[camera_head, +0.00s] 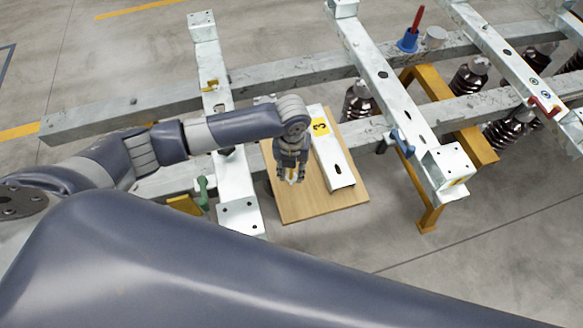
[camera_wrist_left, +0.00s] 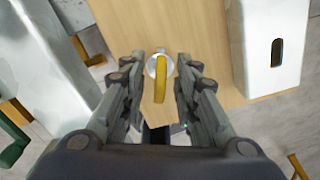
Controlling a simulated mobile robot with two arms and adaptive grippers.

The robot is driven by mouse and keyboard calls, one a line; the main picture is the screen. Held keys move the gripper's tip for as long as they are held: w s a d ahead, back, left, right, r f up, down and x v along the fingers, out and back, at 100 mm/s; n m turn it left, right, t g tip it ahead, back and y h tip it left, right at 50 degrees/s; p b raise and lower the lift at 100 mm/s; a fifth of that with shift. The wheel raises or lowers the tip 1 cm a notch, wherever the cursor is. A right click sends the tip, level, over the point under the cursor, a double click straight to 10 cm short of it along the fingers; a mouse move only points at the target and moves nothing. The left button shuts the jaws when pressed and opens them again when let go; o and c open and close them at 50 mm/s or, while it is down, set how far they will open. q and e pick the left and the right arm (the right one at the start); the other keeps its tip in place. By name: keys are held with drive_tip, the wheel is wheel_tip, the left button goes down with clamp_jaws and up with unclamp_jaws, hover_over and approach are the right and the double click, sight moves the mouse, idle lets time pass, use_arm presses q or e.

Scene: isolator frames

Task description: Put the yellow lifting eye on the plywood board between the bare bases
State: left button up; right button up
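The yellow lifting eye (camera_wrist_left: 160,80) with a round silver base is seen nearly edge-on in the left wrist view, over the plywood board (camera_wrist_left: 195,40). In the head view, the board (camera_head: 292,208) lies between two pale metal crosspieces, and only a small yellowish bit shows at my fingertips. My left gripper (camera_wrist_left: 159,65) is open, with one finger on each side of the eye and gaps showing between. In the head view my left gripper (camera_head: 291,177) points down over the board. I cannot tell whether the eye touches the board. My right gripper is out of view.
A white steel channel (camera_head: 333,160) with a yellow "3" label lies on the board, right of my gripper. Pale crosspieces (camera_head: 236,190) (camera_head: 395,110) cross long grey beams. A green clamp (camera_head: 203,193) and blue clamp (camera_head: 402,143) stick out. Brown insulators stand at right.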

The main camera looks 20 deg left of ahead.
use_arm(q)
drive_tip(key=shift+r, duration=0.25)
wheel_tip(320, 180, up, 12)
drive_tip(key=b, duration=0.1)
drive_tip(key=shift+f, duration=0.1)
idle(0.6)
